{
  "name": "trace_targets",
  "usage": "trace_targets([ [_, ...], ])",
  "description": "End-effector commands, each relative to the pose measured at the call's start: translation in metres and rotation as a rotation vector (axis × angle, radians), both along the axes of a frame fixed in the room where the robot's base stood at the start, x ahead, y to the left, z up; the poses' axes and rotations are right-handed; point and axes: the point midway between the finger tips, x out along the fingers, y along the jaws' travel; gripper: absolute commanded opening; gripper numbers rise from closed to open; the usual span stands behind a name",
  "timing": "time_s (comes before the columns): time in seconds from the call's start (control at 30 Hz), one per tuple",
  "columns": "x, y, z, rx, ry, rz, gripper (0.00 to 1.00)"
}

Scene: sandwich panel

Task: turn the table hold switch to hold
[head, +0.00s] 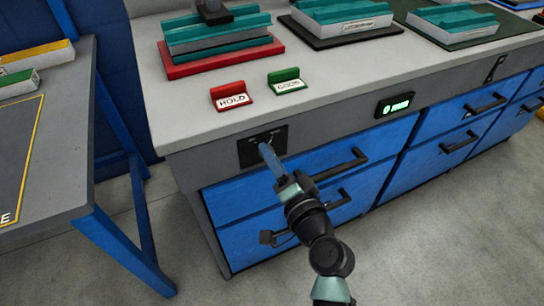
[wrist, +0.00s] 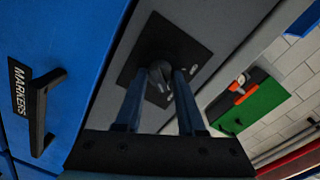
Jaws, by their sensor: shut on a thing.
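The table hold switch is a dark grey knob (wrist: 160,72) on a black square plate (wrist: 136,78), set in the grey front edge of the workbench. In the head view the plate (head: 245,156) sits near the bench's left corner, and my fingers cover the knob. My gripper (head: 263,147) reaches it from the front. In the wrist view the two blue fingers of my gripper (wrist: 161,78) are on either side of the knob, shut on it. Small pale marks show on the plate, too small to read. I cannot tell which setting the knob points to.
A red HOLD sign (head: 231,97) and a green sign (head: 287,81) stand on the bench above. A lit green display (head: 394,104) is to the right. Blue drawers with black handles (head: 342,165) lie below. A side table (head: 62,160) stands at left.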

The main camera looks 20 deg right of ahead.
Motion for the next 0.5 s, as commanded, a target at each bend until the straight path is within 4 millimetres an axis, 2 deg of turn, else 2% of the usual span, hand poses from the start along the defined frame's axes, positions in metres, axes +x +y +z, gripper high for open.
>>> trace_targets([
  [0.13, -0.0006, -0.0002, -0.0019, 0.003, 0.003, -0.001, 0.0],
  [0.17, -0.0006, -0.0002, -0.0019, 0.003, 0.003, -0.001, 0.4],
  [0.3, -0.0005, -0.0002, -0.0014, 0.001, 0.002, 0.0, 0.65],
  [0.33, -0.0005, -0.0002, -0.0012, 0.001, 0.002, 0.0, 0.68],
  [0.5, -0.0002, -0.0001, -0.0006, 0.0, 0.001, 0.0, 0.68],
])
